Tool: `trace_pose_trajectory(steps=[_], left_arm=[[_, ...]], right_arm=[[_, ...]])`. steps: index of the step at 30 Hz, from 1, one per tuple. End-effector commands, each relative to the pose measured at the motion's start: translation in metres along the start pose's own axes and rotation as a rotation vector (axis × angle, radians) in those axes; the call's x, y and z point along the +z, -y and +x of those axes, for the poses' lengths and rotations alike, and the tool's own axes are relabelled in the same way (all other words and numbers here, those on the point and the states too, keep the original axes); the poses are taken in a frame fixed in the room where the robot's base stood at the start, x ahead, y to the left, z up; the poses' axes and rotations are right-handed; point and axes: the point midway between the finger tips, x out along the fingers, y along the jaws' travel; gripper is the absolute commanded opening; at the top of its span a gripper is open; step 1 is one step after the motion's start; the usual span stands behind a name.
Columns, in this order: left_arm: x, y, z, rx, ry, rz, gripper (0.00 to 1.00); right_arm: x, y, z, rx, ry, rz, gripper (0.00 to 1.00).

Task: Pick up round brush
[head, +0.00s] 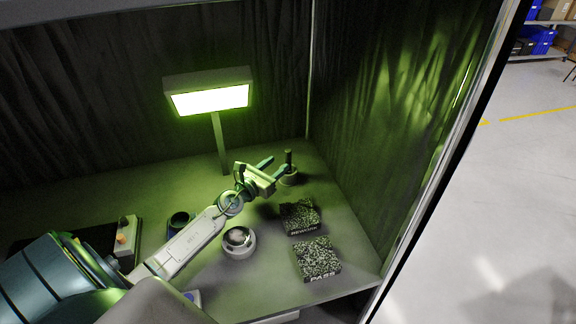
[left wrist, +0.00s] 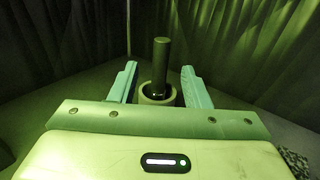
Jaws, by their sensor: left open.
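The round brush (head: 289,160) is dark and stands upright in a small round holder (head: 289,179) near the back right of the table. In the left wrist view the brush (left wrist: 160,66) rises from the holder (left wrist: 157,95), between the two fingers in the picture. My left gripper (head: 270,165) is open, with its fingers apart and pointing at the brush; it also shows in the left wrist view (left wrist: 162,80). I cannot tell how far the fingertips are from the brush. The lower part of the brush is hidden inside the holder. My right gripper is not in view.
A lit lamp (head: 210,97) stands behind. Dark curtains (head: 375,130) close the back and right.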

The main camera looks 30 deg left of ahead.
Motion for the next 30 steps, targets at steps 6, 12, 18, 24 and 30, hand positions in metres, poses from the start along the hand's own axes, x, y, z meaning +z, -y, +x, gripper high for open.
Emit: trace_pose_trajectory(steps=[6,12,18,24,30], left_arm=[[0.0,0.0,0.016,0.0,0.0,-0.001,0.43],[0.004,0.003,0.042,0.0,0.002,-0.003,0.43],[0.002,0.003,0.063,0.0,0.001,-0.001,0.43],[0.002,0.003,0.066,-0.001,-0.001,0.0,0.43],[0.002,0.003,0.066,0.0,-0.001,0.0,0.2]], right_arm=[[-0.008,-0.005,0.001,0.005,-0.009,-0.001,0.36],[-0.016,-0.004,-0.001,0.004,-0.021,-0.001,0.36],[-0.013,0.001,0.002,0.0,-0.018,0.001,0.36],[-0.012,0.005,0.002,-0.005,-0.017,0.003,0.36],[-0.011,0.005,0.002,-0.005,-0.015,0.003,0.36]])
